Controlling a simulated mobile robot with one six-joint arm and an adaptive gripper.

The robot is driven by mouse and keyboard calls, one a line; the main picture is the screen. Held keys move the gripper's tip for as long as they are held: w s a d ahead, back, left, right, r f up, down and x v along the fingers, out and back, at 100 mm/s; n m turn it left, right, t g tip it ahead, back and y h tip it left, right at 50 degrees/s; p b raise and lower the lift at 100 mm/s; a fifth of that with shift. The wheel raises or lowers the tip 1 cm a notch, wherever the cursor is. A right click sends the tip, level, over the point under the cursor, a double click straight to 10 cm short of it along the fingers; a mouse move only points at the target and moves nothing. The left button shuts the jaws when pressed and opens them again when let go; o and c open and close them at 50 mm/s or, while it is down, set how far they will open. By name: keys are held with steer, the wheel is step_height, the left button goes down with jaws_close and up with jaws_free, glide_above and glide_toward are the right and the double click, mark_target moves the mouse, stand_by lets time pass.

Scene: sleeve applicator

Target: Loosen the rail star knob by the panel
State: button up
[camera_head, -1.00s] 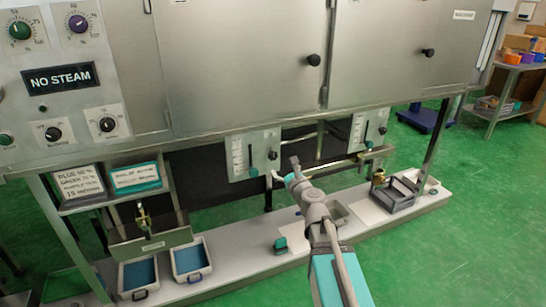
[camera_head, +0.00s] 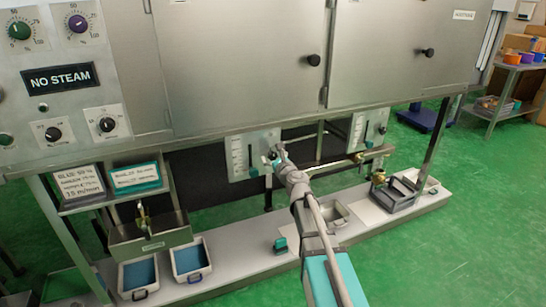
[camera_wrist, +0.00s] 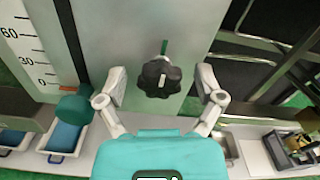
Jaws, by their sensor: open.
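The star knob (camera_wrist: 161,77) is black and lobed, with a pale mark on its face, and sits on a grey scale panel (camera_wrist: 120,30) in the wrist view. A green line marks the panel just above the knob. My gripper (camera_wrist: 160,88) is open, with one finger on each side of the knob and a gap visible on both sides. In the head view my gripper (camera_head: 278,153) is at the right part of the left scale panel (camera_head: 238,158) and hides most of the knob there.
A second scale panel (camera_head: 369,128) with a black knob is to the right. A brass-fitted rail (camera_head: 335,162) runs between the panels. Below is a pale shelf (camera_head: 245,247) with blue-lined trays (camera_head: 191,259) at left and a grey bin (camera_head: 400,193) at right.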

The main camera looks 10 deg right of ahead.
steer(key=c, duration=1.1)
steer(key=shift+c, duration=0.2)
